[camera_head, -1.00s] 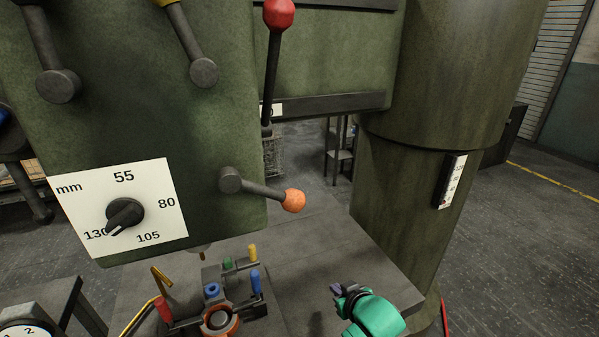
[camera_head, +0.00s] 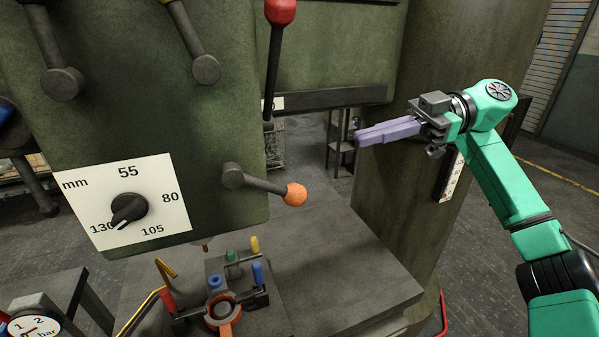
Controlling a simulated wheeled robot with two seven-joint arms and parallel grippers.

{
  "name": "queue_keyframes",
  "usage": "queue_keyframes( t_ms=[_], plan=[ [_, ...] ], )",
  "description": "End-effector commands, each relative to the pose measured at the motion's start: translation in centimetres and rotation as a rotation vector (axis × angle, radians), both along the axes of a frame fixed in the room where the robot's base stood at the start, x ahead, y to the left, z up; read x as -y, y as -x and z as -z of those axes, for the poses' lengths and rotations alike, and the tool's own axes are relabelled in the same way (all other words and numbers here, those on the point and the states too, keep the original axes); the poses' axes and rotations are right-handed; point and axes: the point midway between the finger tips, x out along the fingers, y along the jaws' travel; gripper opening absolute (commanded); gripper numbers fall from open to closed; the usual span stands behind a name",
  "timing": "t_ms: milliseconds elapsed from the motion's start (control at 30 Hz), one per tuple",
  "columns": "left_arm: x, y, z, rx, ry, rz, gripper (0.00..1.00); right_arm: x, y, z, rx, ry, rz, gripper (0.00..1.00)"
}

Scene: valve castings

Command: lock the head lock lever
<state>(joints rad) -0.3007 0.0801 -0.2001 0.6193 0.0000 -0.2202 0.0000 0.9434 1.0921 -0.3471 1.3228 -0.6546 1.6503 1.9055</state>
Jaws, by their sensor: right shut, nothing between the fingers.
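A long lever with a red ball knob (camera_head: 281,10) stands almost upright at the right side of the green drill head (camera_head: 130,110). A small white label (camera_head: 279,103), partly hidden, sits beside its lower end. A shorter lever with an orange ball knob (camera_head: 296,194) sticks out to the right from the head's lower right. No readable label shows which one is the head lock lever. My right gripper (camera_head: 358,137) is shut and empty, pointing left in front of the column, to the right of both levers and apart from them. My left gripper is out of view.
The thick green column (camera_head: 395,215) stands behind my right gripper. The grey table (camera_head: 350,265) below carries a clamped casting (camera_head: 222,312) with coloured handles. A dial plate (camera_head: 165,215) is on the head's front. Open space lies between the gripper and the levers.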

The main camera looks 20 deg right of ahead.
Motion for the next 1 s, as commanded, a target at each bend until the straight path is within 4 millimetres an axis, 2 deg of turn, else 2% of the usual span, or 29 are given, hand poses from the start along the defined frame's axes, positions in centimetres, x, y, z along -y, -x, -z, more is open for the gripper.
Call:
queue_keyframes(
  t_ms=[300, 467, 567, 900, 1000],
  plan=[
    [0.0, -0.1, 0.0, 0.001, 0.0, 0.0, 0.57, 0.3, 0.5, 0.0, -0.018, 0.021, -0.009, 0.0],
    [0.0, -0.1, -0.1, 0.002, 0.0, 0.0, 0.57, -0.6, 0.4, 0.2, -0.018, 0.021, -0.013, 0.0],
    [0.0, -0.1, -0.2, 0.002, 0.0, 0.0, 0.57, -2.3, 0.4, 0.6, -0.018, 0.019, -0.015, 0.0],
    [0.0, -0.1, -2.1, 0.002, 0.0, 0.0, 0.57, -9.6, -0.2, 1.7, -0.017, 0.017, -0.015, 0.0],
    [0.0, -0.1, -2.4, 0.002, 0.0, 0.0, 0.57, -10.6, -0.5, 3.5, -0.022, 0.016, -0.013, 0.0]
  ],
)
